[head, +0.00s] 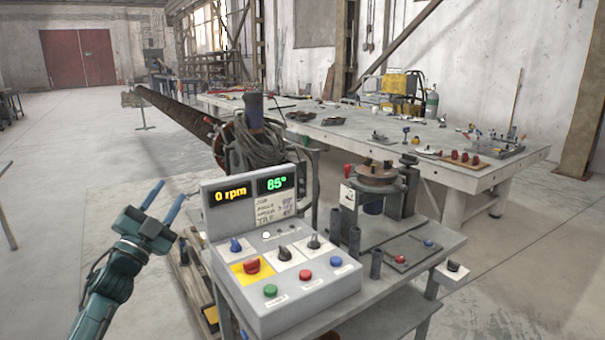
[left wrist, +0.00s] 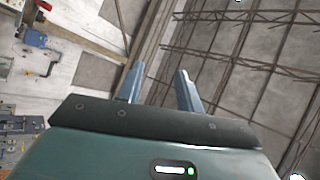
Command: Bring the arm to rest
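My left gripper (head: 163,199) is raised at the left of the head view, beside the grey control box. Its two blue fingers are apart with nothing between them. In the left wrist view the open fingers (left wrist: 160,85) point up toward the roof and wall. The control box (head: 305,300) carries several knobs and buttons, among them a red button on a yellow plate (head: 252,267). Its displays read "0 rpm" (head: 233,194) and "85°" (head: 275,183). The gripper is apart from the box. My right gripper is not in view.
The control box stands on a grey cart (head: 400,310) with a round fixture (head: 377,178) and short posts. A long workbench (head: 450,175) with small parts stands behind at the right. A long auger (head: 180,115) stretches toward the back. The floor at the left (head: 60,200) is mostly clear.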

